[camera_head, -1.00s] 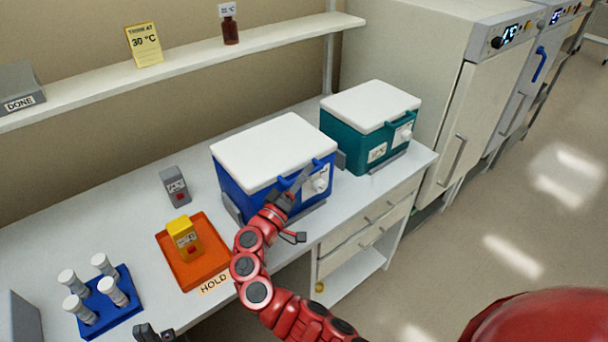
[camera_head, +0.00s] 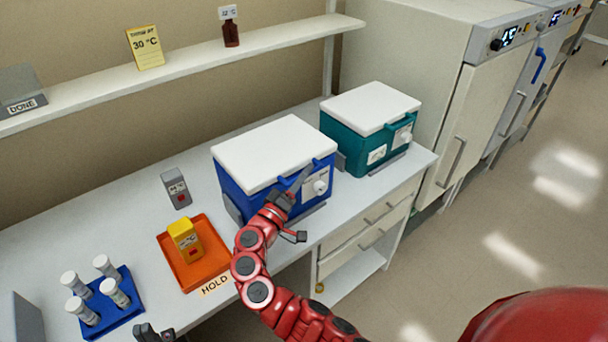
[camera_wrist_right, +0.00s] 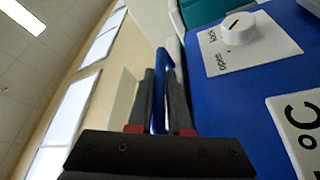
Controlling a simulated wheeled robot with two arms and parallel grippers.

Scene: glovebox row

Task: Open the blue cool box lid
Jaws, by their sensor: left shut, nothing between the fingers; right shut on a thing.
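The blue cool box (camera_head: 240,195) stands on the bench with its white lid (camera_head: 272,150) down and closed. A white dial (camera_head: 320,187) is on its front; the wrist view shows the dial (camera_wrist_right: 238,28) on a white plate and part of a label. My right gripper (camera_head: 298,182) is at the box's front edge. In the right wrist view its fingers (camera_wrist_right: 160,95) are shut on the blue lid handle (camera_wrist_right: 161,80). My left gripper (camera_head: 152,332) is shut and empty at the bottom edge, away from the box, partly cut off.
A teal cool box (camera_head: 345,145) stands close to the right. An orange tray (camera_head: 205,272) with a yellow device (camera_head: 184,238), a grey device (camera_head: 176,187) and a blue rack (camera_head: 127,317) of tubes are to the left. A shelf (camera_head: 190,68) runs above the bench's back.

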